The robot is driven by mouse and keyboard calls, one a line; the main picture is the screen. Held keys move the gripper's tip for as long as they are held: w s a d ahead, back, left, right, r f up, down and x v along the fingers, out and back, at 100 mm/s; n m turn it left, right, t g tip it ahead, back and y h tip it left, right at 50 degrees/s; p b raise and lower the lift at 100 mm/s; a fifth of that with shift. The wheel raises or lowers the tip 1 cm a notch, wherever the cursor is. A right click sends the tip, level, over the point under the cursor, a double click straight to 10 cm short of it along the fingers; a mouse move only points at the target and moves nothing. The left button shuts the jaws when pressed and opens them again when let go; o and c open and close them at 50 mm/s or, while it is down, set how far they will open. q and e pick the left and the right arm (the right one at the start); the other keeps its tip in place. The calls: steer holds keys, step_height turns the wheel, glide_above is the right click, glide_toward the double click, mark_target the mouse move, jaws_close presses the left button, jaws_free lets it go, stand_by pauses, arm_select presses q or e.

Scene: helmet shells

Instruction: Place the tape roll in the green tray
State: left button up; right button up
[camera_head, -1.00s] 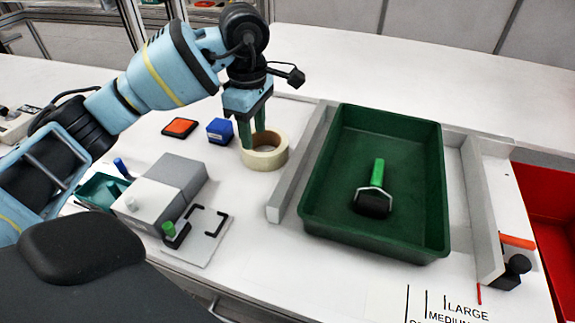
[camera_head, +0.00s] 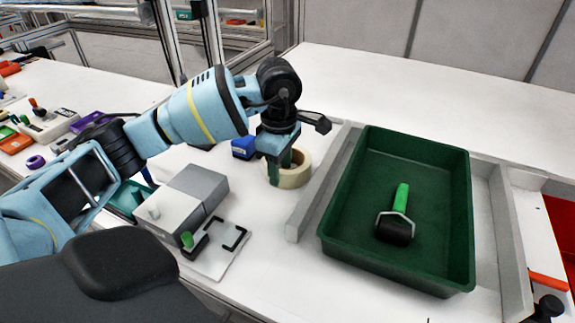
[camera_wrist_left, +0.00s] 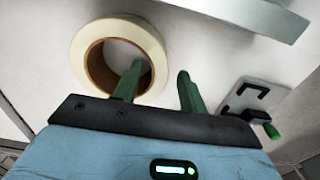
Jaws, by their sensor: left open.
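The cream tape roll (camera_head: 290,174) lies flat on the white table, left of the green tray (camera_head: 345,240). My left gripper (camera_head: 279,174) points down at the roll and is open. In the left wrist view, the tape roll (camera_wrist_left: 78,62) shows its brown core. One green finger of the left gripper (camera_wrist_left: 156,82) overlaps the roll's hole and near wall, and the other is outside the ring to the right. I cannot tell whether the fingers touch the roll. The green tray holds a roller with a green handle (camera_head: 401,199). My right gripper is not in view.
Grey rails (camera_head: 319,191) flank the tray. A blue block (camera_head: 243,148) stands behind the gripper, partly hidden. A grey box (camera_head: 197,186) and a plate with black brackets (camera_head: 226,248) are at the front left. The table behind the tray is clear.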

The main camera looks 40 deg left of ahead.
arm_select(q)
step_height(320, 180, down, 2)
jaws_close()
stand_by(0.4)
steer(key=shift+r, duration=0.15)
step_height(320, 180, up, 10)
steer(key=shift+f+p, duration=0.1)
steer(key=shift+p, duration=0.2)
